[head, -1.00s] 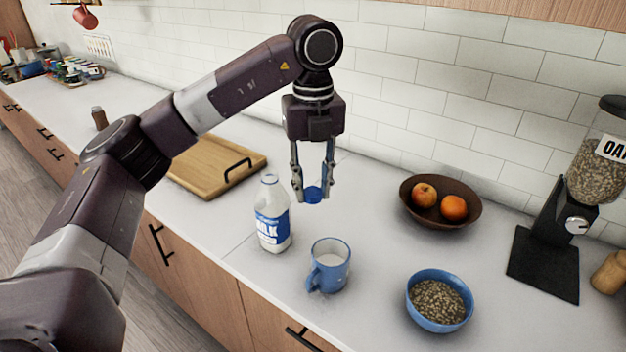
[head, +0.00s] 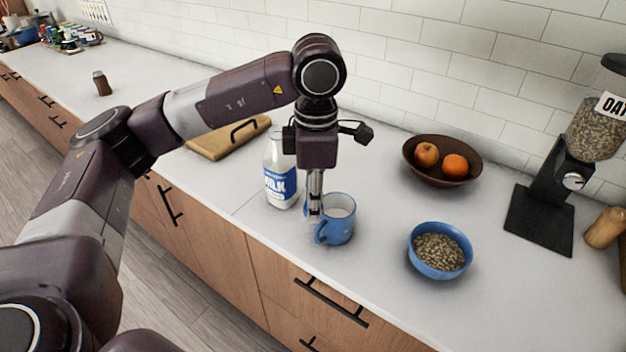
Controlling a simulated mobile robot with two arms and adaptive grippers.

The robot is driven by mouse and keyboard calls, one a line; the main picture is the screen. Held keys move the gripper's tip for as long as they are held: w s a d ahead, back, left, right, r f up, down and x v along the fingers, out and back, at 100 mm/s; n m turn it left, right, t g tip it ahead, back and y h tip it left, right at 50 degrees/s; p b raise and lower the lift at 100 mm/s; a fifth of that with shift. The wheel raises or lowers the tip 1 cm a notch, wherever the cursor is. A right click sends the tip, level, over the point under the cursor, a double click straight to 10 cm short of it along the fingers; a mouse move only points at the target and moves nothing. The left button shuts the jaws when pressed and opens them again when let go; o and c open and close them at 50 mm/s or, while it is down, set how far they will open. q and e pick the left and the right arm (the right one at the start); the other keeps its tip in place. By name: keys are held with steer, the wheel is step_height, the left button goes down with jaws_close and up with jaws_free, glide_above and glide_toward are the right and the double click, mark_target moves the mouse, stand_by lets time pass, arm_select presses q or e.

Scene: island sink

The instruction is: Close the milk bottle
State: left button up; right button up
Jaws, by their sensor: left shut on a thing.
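The milk bottle (head: 281,186), clear with a blue and white label, stands upright on the counter; its top is partly hidden by my wrist. My left gripper (head: 314,212) points down just right of the bottle, its fingers seen edge-on. It is shut on the blue cap (head: 306,209), of which only a sliver shows beside the fingers. The fingertips overlap the left edge of the blue mug (head: 339,226) in the picture; I cannot tell if they touch it. My right gripper is not in view.
A blue bowl of seeds (head: 439,251) and a brown fruit bowl (head: 443,174) stand to the right. A wooden board (head: 222,145) lies behind the bottle. An oat dispenser (head: 545,215) stands far right. The counter's front edge runs close to the mug.

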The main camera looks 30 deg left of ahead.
arm_select(q)
steer(key=s+d+f+m, duration=0.1)
steer(key=s+f+m, duration=0.2)
steer(key=m, duration=0.9)
steer(key=s+d+f+m, duration=0.2)
steer(key=s+m, duration=0.5)
steer(key=m, duration=0.5)
steer(key=shift+d+f, duration=0.3)
steer(key=shift+f, duration=0.3)
